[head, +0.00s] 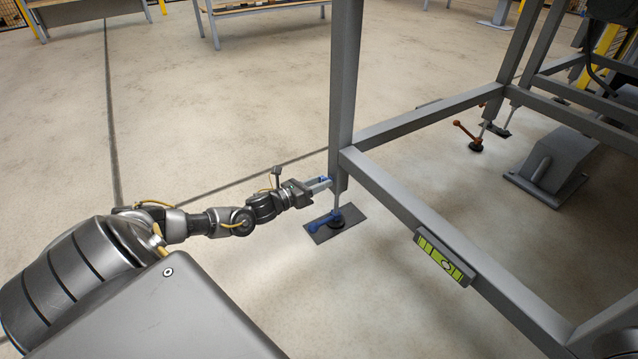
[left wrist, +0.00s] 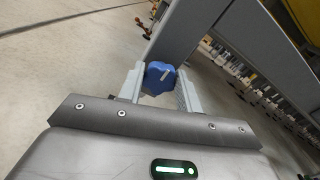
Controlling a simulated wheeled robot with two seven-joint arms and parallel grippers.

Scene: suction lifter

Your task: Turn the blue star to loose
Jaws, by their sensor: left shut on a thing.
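The blue star (left wrist: 159,77) is a small knob on the grey frame leg, seen in the left wrist view between my fingers. In the head view, my left gripper (head: 320,185) reaches the lower end of the near leg (head: 342,100), and a bit of the blue star shows at its fingertips. In the left wrist view, my left gripper (left wrist: 160,88) is shut on the blue star, one finger on each side. My right gripper is not in view.
A green level (head: 444,259) sits on the frame's side bar. An orange-handled foot (head: 470,138) stands farther back.

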